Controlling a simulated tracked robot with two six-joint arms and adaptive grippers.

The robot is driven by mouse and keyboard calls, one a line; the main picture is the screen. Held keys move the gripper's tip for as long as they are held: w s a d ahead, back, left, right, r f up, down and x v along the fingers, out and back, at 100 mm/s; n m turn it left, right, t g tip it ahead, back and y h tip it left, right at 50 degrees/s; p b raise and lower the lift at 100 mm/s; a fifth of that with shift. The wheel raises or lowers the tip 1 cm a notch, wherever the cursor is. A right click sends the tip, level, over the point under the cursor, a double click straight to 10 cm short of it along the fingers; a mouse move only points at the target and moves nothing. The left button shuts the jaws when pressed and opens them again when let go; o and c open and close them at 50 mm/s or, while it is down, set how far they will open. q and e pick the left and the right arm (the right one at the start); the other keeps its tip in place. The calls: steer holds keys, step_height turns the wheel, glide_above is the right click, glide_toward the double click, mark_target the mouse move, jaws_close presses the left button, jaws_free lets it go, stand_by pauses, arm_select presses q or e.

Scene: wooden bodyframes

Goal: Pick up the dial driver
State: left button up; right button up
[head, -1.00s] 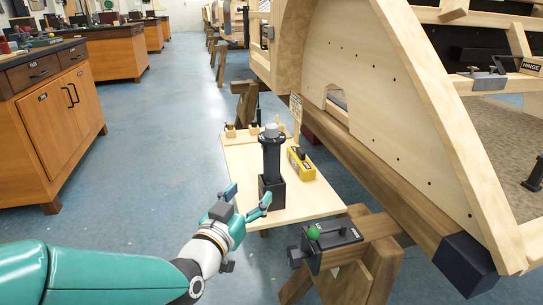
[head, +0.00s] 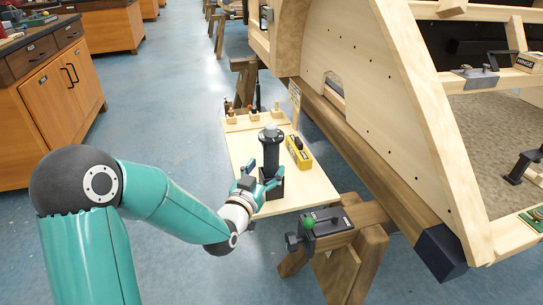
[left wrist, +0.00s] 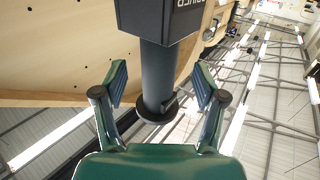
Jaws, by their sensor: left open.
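The dial driver (head: 272,155) is a dark, thick cylinder with a grey top, standing upright in a black block holder (head: 270,190) on a light wooden board. My left gripper (head: 264,174) is open, with its fingers near the lower part of the driver. In the left wrist view, the driver's dark shaft (left wrist: 158,62) runs between the spread green fingers of the gripper (left wrist: 160,85), with visible gaps on both sides. A dark block with partly cut-off lettering (left wrist: 176,18) shows at the top there. My right gripper is not in view.
A yellow box tool (head: 299,152) stands close right of the driver. Small pegged blocks (head: 254,115) line the board's back. A black clamp-like fixture with a green knob (head: 318,230) is at the front right. The large wooden bodyframe (head: 355,80) borders the right. Floor is clear at left.

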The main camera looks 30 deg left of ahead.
mark_target(268, 164)
arm_select(q)
steer(key=x, duration=0.1)
steer(key=p+x, duration=0.1)
steer(key=x, duration=0.1)
steer(key=shift+w+r+p, duration=0.2)
steer(key=shift+r+p, duration=0.1)
steer(key=shift+p, duration=0.1)
steer(key=shift+w+f, duration=0.1)
steer(key=shift+w, duration=0.15)
jaws_close()
